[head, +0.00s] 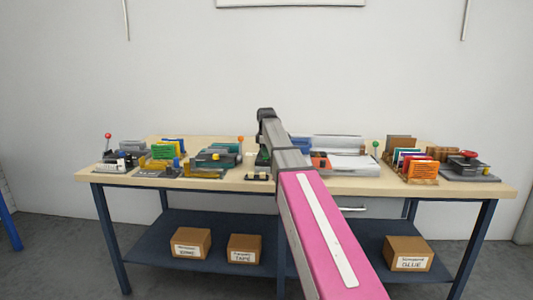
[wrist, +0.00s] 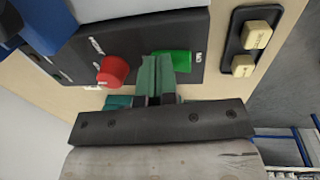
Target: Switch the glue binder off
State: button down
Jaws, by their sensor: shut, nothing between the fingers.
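I cannot tell whether the tips touch the panel.
A black plate with two cream rocker switches (wrist: 243,66) lies right of the panel. On the workbench (head: 330,183), coloured card racks (head: 421,172) and a red-knobbed device (head: 468,165) stand right; other small machines (head: 213,159) stand left. Boxes (head: 408,253) sit on the lower shelf.

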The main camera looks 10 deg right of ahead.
aim_at(266, 158)
jog(key=shift+s+f, duration=0.25)
jog(key=shift+f, duration=0.2)
jog(key=shift+s+a, duration=0.2)
jog(key=shift+s, duration=0.6)
notch_tip(266, 158, up, 15)
jog(key=shift+s+a, duration=0.15)
jog(key=shift+s, duration=0.05)
jog(key=shift+f, duration=0.1)
jog(key=shift+w, duration=0.3)
jog(key=f, duration=0.4)
jog(key=w+f, duration=0.1)
jog(key=f, duration=0.8)
jog(key=shift+w+d+f, duration=0.35)
